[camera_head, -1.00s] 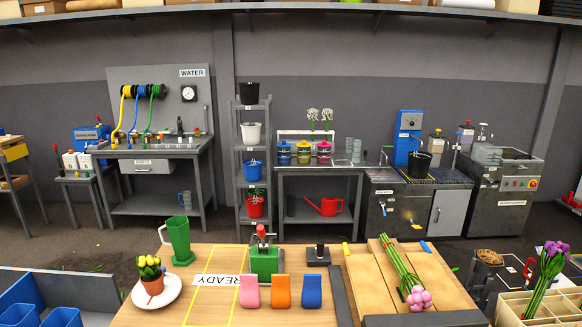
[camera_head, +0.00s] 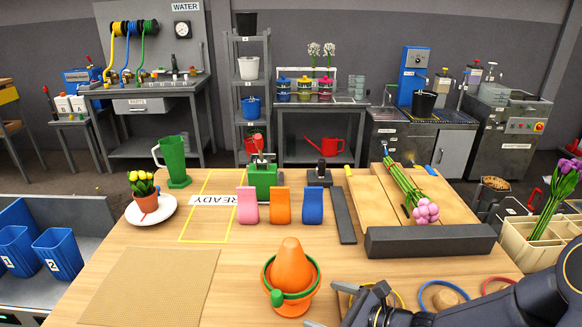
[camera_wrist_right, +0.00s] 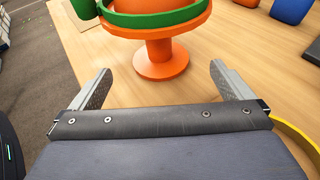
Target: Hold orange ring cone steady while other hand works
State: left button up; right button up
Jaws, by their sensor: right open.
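The orange ring cone (camera_head: 291,265) stands upright on the wooden table near the front in the head view, with a green ring (camera_head: 270,284) around it. In the right wrist view its orange stem and round foot (camera_wrist_right: 160,62) show beyond my fingers, and its top is cut off. My right gripper (camera_head: 331,306) comes in from the right, low beside the cone's right side. It is open and empty; in the wrist view its two fingers (camera_wrist_right: 161,80) are spread, with the stem ahead between them and apart from both. My left gripper is not in view.
A yellow ring (camera_head: 397,297), a blue ring (camera_head: 443,284) and a red ring (camera_head: 499,282) lie on the right, partly behind my arm. A tan mat (camera_head: 150,285) lies front left. A dark grey bar (camera_head: 430,240) stands behind the rings. Pink, orange and blue holders stand behind the cone.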

aim_at(300, 305)
jog(key=b+x, duration=0.4)
jog(key=x, duration=0.4)
jog(key=shift+s+f, duration=0.1)
jog(key=shift+f, duration=0.1)
jog(key=shift+w+a+b, duration=0.45)
jog(key=shift+a+b, duration=0.05)
jog(key=shift+a, duration=0.15)
jog(key=shift+c, duration=0.4)
jog(key=c, duration=1.7)
jog(key=shift+c, duration=0.2)
